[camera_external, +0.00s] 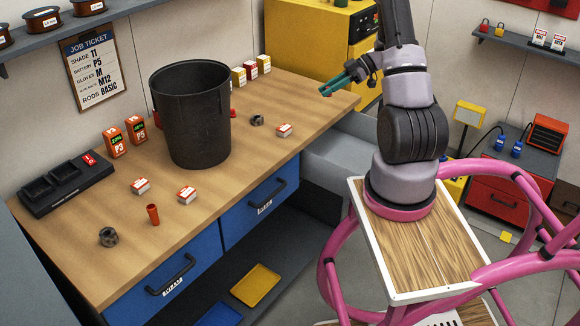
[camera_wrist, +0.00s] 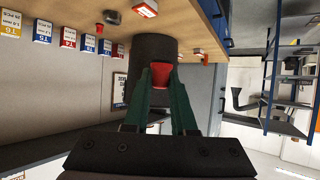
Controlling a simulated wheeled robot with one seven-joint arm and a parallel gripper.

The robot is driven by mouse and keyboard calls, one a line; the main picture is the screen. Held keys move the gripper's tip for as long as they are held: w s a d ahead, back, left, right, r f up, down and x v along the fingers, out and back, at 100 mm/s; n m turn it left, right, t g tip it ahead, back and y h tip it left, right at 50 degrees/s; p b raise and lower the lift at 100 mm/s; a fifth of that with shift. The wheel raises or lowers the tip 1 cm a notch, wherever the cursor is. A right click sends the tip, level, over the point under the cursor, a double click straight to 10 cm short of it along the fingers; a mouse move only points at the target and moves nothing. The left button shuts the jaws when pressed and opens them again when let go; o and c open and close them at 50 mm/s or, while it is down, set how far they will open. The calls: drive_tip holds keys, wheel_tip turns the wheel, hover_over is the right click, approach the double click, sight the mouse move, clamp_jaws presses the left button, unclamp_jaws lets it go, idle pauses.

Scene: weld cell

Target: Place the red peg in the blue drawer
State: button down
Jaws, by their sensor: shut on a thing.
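My gripper (camera_external: 328,90) is raised above the right end of the workbench, its green fingers pointing left. In the wrist view my gripper (camera_wrist: 161,82) is shut on a red peg (camera_wrist: 160,72), which sits between the fingertips. The peg is too small or hidden to make out in the external view. The bench front has two blue drawer fronts with dark handles, a left blue drawer (camera_external: 140,298) and a right blue drawer (camera_external: 245,216). Both look closed.
A large black bin (camera_external: 192,120) stands on the workbench (camera_external: 235,165). An orange-red tapered piece (camera_external: 153,214), small boxes (camera_external: 187,195), dark nuts (camera_external: 108,237) and a charger (camera_external: 65,185) lie around it. A yellow cabinet (camera_external: 305,35) stands behind. The bench's right end is clear.

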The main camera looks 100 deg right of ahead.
drive_tip(key=shift+n+y, duration=0.3)
drive_tip(key=f, duration=1)
drive_tip(key=a+f, duration=0.1)
drive_tip(key=f, duration=1)
drive_tip(key=s+a+f, duration=0.1)
drive_tip(key=f, duration=1)
drive_tip(key=shift+f, duration=0.1)
drive_tip(key=shift+f, duration=0.1)
drive_tip(key=c, duration=0.7)
unclamp_jaws()
drive_tip(key=shift+c, duration=0.2)
